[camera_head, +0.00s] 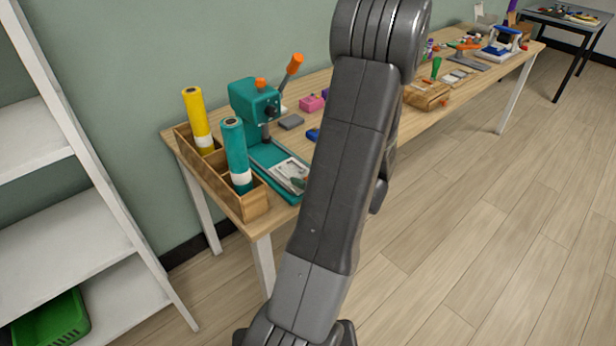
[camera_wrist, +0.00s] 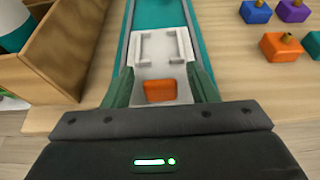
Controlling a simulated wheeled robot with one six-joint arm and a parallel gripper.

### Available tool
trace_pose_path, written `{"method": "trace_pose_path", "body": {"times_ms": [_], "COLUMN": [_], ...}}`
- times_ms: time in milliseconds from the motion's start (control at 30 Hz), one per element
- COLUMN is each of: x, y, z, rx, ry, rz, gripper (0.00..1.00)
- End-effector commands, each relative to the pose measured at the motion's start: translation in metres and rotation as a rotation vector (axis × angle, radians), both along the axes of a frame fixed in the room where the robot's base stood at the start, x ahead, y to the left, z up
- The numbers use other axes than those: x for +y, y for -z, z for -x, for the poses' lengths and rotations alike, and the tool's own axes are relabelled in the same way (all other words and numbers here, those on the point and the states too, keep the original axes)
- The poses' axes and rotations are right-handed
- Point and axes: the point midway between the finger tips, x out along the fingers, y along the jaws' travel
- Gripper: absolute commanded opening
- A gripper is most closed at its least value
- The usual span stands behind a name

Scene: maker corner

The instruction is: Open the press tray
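The teal press (camera_head: 255,105) with its orange-tipped lever stands at the near end of the workbench. Its pale tray (camera_head: 288,172) lies on the teal base, partly hidden by my arm. In the wrist view the tray (camera_wrist: 158,52) runs straight ahead between teal rails, with an orange handle (camera_wrist: 160,91) at its near end. My gripper (camera_wrist: 161,74) is open, with one dark green finger on each side of the handle. Gaps show between the fingers and the handle. My arm hides most of the gripper in the head view.
A wooden divided box (camera_head: 253,203) with yellow and teal rolls stands just left of the press. Small coloured blocks, such as an orange one (camera_wrist: 286,47), lie to the right.

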Motion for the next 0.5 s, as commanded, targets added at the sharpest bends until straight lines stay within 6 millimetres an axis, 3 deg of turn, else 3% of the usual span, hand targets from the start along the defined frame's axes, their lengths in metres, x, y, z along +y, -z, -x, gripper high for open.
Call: {"method": "trace_pose_path", "body": {"times_ms": [267,500], "x": [-0.005,-0.029], "y": [-0.003,-0.021], "z": [0.005,0.038], "rx": [-0.001,-0.002], "ry": [0.003,0.006], "rz": [0.000,0.001], "gripper": [0.53,0.53]}}
